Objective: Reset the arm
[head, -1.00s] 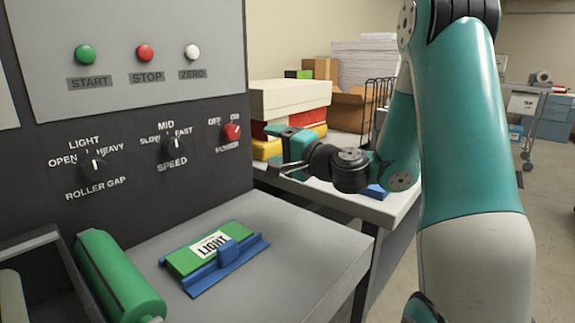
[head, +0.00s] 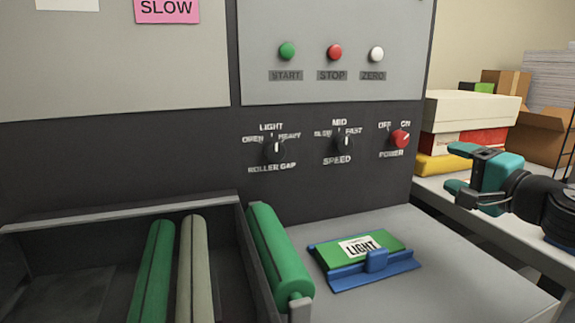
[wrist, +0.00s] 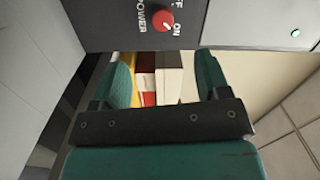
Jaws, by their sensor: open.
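My gripper (head: 453,168) is at the right of the head view, open and empty, its fingers pointing left. It is in the air to the right of the machine's control panel (head: 225,170), below and right of the red power knob (head: 400,139). In the wrist view my gripper (wrist: 163,68) shows its two teal fingers spread apart with nothing between them. The power knob (wrist: 162,20) also shows there, beyond the fingers, apart from them. Most of my arm is outside the head view.
A green block labelled LIGHT (head: 360,247) lies in a blue holder (head: 375,268) on the grey ledge (head: 460,285). Green rollers (head: 278,252) are at the lower left. Stacked boxes (head: 470,110) stand on a side table behind my gripper. START, STOP and ZERO buttons are above the knobs.

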